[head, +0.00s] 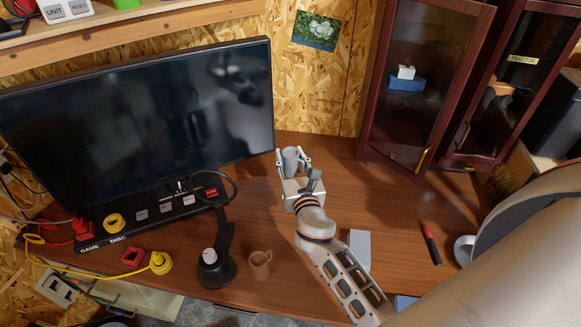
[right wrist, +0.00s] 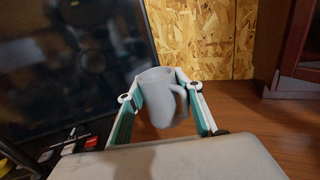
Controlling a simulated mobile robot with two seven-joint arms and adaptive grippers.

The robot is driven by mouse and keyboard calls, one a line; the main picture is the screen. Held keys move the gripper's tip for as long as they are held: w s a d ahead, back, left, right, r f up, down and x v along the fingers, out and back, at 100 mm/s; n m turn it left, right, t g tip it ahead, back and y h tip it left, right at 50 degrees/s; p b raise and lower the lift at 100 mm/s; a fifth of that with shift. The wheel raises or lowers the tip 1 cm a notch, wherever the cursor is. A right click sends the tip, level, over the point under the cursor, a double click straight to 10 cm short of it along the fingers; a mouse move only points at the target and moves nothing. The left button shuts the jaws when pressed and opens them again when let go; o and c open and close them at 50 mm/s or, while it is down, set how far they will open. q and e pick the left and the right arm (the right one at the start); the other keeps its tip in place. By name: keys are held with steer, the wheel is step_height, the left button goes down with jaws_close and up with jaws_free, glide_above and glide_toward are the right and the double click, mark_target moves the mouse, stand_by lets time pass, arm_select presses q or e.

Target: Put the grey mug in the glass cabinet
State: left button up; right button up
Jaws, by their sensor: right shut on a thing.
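The grey mug (right wrist: 158,97) is between the fingers of my right gripper (right wrist: 160,100), which is shut on it; its handle faces right in the right wrist view. In the head view the mug (head: 291,158) is at the tip of the right gripper (head: 293,165), over the bench in front of the screen's right end. The glass cabinet (head: 420,80) stands at the back right with dark red frames and glass doors. The doors look closed, though reflections make this hard to tell. My left gripper is not in view.
A large black screen (head: 140,110) stands at the left. A brown mug (head: 260,264), a black stand (head: 217,262), a grey block (head: 359,248) and a red-black marker (head: 431,243) are on the bench (head: 390,205). The bench between the right gripper and the cabinet is clear.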

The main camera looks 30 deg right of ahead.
mark_target(292, 153)
steer(key=shift+r, duration=2.4)
steer(key=shift+s, duration=0.4)
steer(key=s+a+r+n+y, duration=0.1)
steer(key=s+a+y, duration=0.1)
steer(key=s, duration=0.5)
steer(key=s+a+r+n+y, duration=0.1)
steer(key=s+a+n+y, duration=0.1)
steer(key=s, duration=0.5)
steer(key=shift+a+r+t+y, duration=0.15)
steer(key=shift+a+t+y, duration=0.15)
steer(key=shift+a, duration=0.3)
